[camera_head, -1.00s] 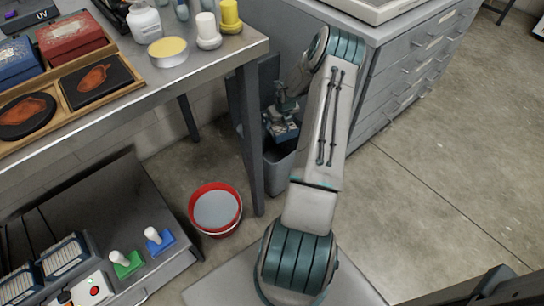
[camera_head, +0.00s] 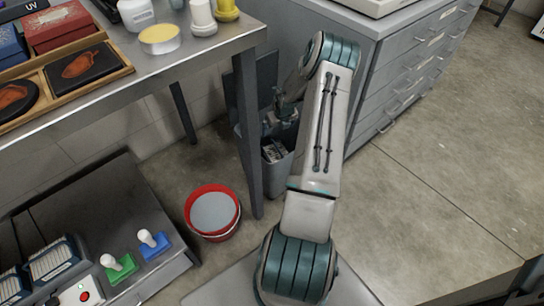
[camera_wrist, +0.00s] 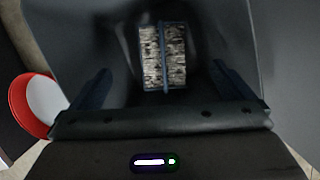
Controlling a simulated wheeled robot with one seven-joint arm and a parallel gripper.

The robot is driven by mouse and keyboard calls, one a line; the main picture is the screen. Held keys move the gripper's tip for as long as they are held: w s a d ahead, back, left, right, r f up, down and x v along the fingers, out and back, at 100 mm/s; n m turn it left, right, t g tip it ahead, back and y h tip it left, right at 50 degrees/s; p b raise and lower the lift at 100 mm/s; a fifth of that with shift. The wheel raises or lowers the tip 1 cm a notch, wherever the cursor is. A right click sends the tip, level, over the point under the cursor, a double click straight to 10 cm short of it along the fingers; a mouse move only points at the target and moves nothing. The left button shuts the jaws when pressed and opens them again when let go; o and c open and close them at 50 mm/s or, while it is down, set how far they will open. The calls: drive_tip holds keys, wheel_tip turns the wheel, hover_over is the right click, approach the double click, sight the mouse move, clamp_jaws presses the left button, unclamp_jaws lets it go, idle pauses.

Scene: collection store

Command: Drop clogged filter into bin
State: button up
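The clogged filter (camera_head: 273,150), a pleated block with dirty grey-brown folds, is inside the grey bin (camera_head: 279,180). In the wrist view the filter (camera_wrist: 151,58) shows with a blue band across its middle, below and between the spread fingers. My gripper (camera_wrist: 161,70) is open, its two dark fingers well apart from the filter on both sides. In the head view my gripper (camera_head: 284,110) is above the bin opening, partly hidden by my arm. The bin's depth is in shadow.
A red bucket (camera_head: 213,233) stands left of the bin, past a table leg (camera_head: 247,140). The steel table (camera_head: 190,55) overhangs at the left. A drawer cabinet (camera_head: 390,90) stands close at the right. The floor at the right is clear.

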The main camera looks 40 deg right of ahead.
drive_tip(key=p+v, duration=0.5)
drive_tip(key=v, duration=0.9)
drive_tip(key=shift+f, duration=0.15)
